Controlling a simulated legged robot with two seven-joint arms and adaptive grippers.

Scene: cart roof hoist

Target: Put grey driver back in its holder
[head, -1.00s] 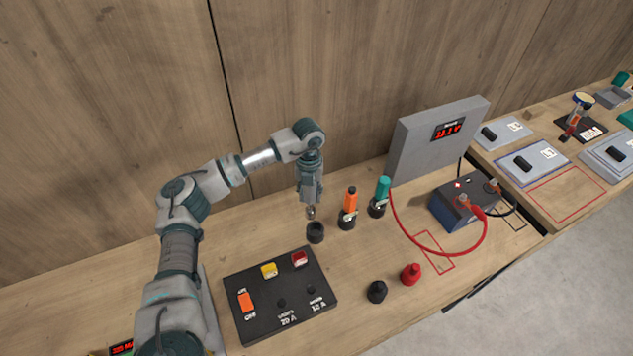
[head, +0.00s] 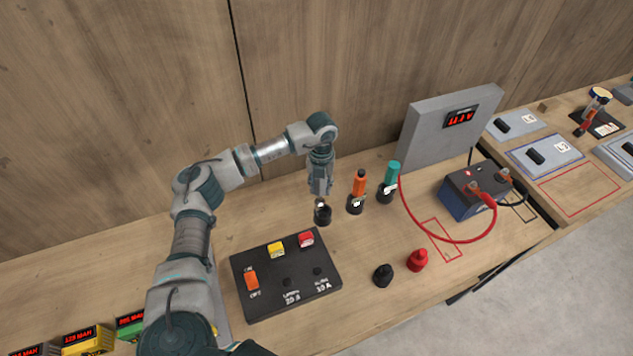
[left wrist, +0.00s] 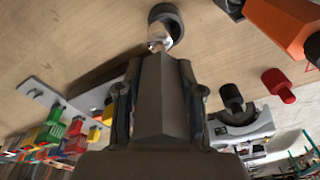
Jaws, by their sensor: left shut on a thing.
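The grey driver (left wrist: 160,100) is between the fingers of my left gripper (head: 320,190), which is shut on its handle. In the left wrist view its bright metal end points at the black ring holder (left wrist: 167,22). In the head view the gripper is directly above that black holder (head: 322,216), and the driver's lower end is at the holder's rim. I cannot tell how far inside it is. The gripper hides most of the driver in the head view. My right gripper is not in view.
An orange driver (head: 360,183) and a teal driver (head: 392,173) stand in holders just right. A switch panel (head: 287,273) lies in front. Black (head: 383,275) and red (head: 418,260) caps, a battery box (head: 470,190) with a red cable (head: 432,236), and a grey meter panel (head: 450,130) are further right.

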